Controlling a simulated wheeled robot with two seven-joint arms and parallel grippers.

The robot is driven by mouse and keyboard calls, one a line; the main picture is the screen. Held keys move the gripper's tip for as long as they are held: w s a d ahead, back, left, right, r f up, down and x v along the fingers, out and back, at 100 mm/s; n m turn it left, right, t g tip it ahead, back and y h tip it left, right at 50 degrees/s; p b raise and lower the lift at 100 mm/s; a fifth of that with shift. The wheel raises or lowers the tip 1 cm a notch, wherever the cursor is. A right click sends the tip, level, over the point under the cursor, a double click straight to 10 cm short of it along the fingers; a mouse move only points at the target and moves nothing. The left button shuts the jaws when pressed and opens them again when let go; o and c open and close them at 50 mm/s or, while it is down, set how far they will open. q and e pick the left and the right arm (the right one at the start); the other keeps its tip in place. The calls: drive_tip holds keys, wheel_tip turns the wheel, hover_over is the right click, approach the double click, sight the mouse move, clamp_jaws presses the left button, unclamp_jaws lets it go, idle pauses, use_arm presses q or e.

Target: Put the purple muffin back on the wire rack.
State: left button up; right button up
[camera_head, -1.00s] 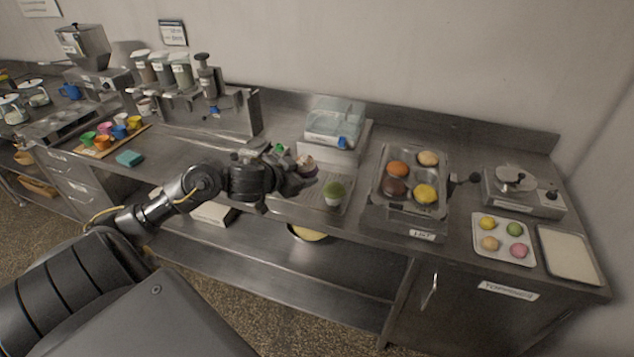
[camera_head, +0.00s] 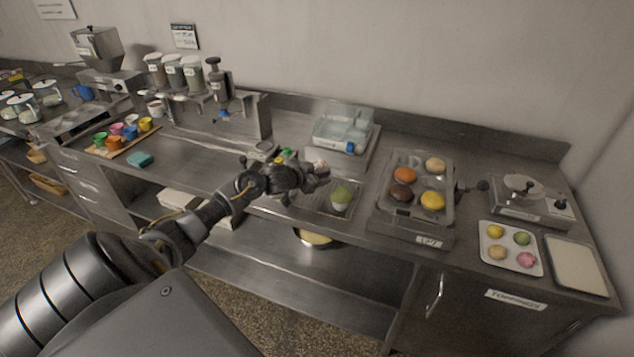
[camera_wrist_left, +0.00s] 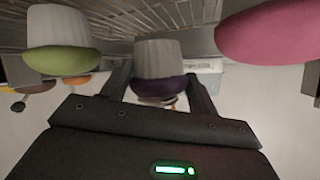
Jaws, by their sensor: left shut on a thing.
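My left gripper (camera_head: 318,174) is over the left part of the wire rack (camera_head: 318,208) in the head view. In the left wrist view, its two fingers (camera_wrist_left: 160,90) are shut on the purple muffin (camera_wrist_left: 158,88), which has a dark purple top and a pale paper cup. The picture there is upside down, with the rack's wires (camera_wrist_left: 112,22) at the top. The gripper mostly hides the purple muffin in the head view. Whether its cup touches the rack cannot be told. My right gripper is not in view.
A pink muffin (camera_wrist_left: 268,32) is on the other side. A clear bin (camera_head: 343,128) stands behind, a tray of buns (camera_head: 400,212) to the right.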

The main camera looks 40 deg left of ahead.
use_arm(q)
wheel_tip(320, 180, down, 3)
drive_tip(key=shift+w, duration=0.1)
drive_tip(key=shift+f, duration=0.15)
drive_tip(key=shift+f, duration=0.15)
drive_tip(key=o, duration=0.8)
drive_tip(key=shift+c, duration=0.2)
drive_tip(key=shift+r, duration=0.2)
drive_tip(key=shift+s, duration=0.3)
drive_tip(key=v, duration=1.1)
drive_tip(key=shift+s+r+b, duration=0.2)
drive_tip(key=shift+r+b, duration=0.05)
drive_tip(key=shift+b, duration=0.15)
